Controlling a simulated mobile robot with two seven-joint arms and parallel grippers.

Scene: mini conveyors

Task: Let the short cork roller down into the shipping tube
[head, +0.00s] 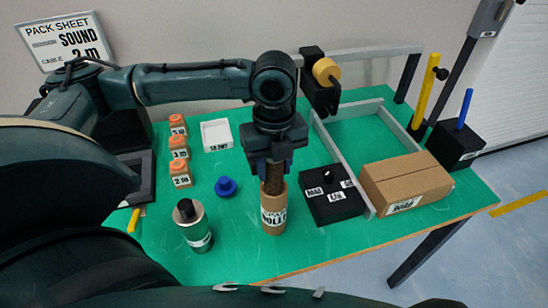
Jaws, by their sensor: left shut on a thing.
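The shipping tube (273,218) is a tan cardboard cylinder with a printed white label, standing upright on the green table. My left gripper (271,167) points down right above it. It is shut on the cork roller (273,179), a dark brown cylinder. The roller's upper part shows between the fingers and the tube's mouth. Its lower end is hidden, and it appears to be at or inside the tube's opening. My right gripper is not in view.
Orange-topped blocks (180,175) and a white tray (217,135) lie behind. Green table is bare in front.

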